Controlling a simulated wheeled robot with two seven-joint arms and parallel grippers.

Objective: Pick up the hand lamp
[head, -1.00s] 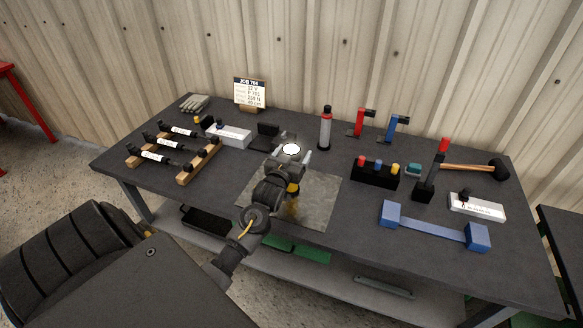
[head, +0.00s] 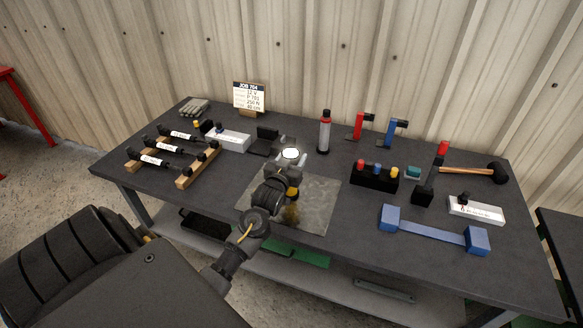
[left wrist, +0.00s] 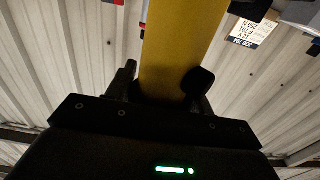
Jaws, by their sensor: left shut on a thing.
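The hand lamp shows in the head view as a bright white round face (head: 291,154), with a bit of yellow below it beside my wrist. In the left wrist view its yellow body (left wrist: 183,45) runs up between the two dark fingers. My left gripper (left wrist: 164,88) is shut on this yellow body. In the head view the gripper and wrist hide most of the lamp, over the back of the grey mat (head: 316,205). I cannot tell whether the lamp touches the table. My right gripper is not in view.
A red-capped cylinder (head: 324,132) stands just right of the lamp, and a black stand (head: 265,141) just left. Wooden racks (head: 198,164) lie left. A black block with coloured caps (head: 374,178), a blue bracket (head: 434,230) and a mallet (head: 465,171) lie right.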

